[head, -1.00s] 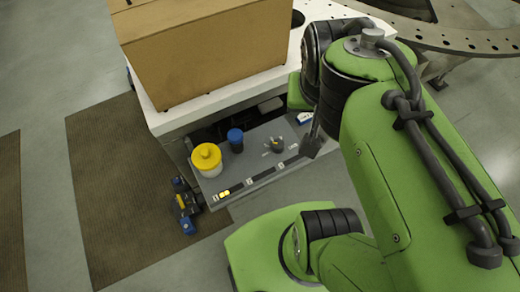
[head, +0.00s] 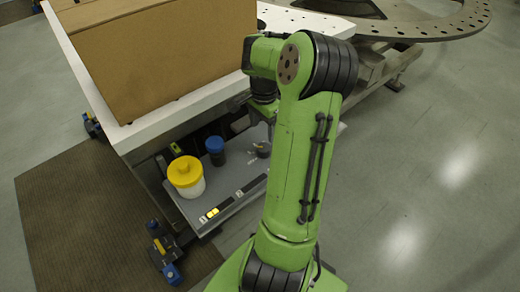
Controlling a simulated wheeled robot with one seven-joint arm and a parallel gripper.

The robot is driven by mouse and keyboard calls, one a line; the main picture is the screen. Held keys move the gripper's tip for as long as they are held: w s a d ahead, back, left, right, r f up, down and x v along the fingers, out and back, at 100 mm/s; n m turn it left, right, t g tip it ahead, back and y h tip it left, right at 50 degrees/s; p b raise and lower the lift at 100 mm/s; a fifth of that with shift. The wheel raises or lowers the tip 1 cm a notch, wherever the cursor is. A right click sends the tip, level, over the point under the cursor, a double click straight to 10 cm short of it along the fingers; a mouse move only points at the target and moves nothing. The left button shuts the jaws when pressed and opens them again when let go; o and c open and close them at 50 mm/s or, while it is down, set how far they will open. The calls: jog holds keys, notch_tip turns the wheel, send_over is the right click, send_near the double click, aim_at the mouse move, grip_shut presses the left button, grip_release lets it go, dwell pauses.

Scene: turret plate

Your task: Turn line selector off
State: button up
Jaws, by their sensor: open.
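A small dark knob (head: 263,150), which looks like the line selector, sits on the grey panel (head: 228,185) under the white table. Pale marks lie beside it. It is too small to read its setting, and my arm covers the panel just to its right. My gripper (head: 258,116) hangs from the wrist, above and slightly behind the knob in the picture. It is small, dark and partly hidden by my arm. It looks open and empty, apart from the knob as far as I can tell.
A yellow light (head: 212,212) glows on the panel's front edge. A cardboard box (head: 160,55) sits on the white tabletop (head: 185,115) above. Floor at right is clear.

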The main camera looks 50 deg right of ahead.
aim_at(264, 148)
notch_tip(264, 148, down, 9)
jog(key=b, duration=0.2)
jog(key=shift+r+b, duration=0.2)
jog(key=shift+b, duration=0.1)
jog(key=shift+r, duration=0.1)
jog(key=c, duration=1.1)
jog(key=shift+o, duration=0.2)
jog(key=shift+n+p, duration=0.3)
jog(key=shift+n, duration=0.1)
jog(key=n+p, duration=0.1)
jog(key=n, duration=0.1)
jog(key=shift+r+n+p, duration=0.1)
jog(key=shift+n+p, duration=0.2)
jog(key=shift+n, duration=0.1)
jog(key=n+p, duration=0.1)
jog(key=n, duration=0.4)
jog(key=shift+s+p, duration=0.1)
jog(key=shift+p, duration=0.2)
jog(key=shift+n, duration=0.3)
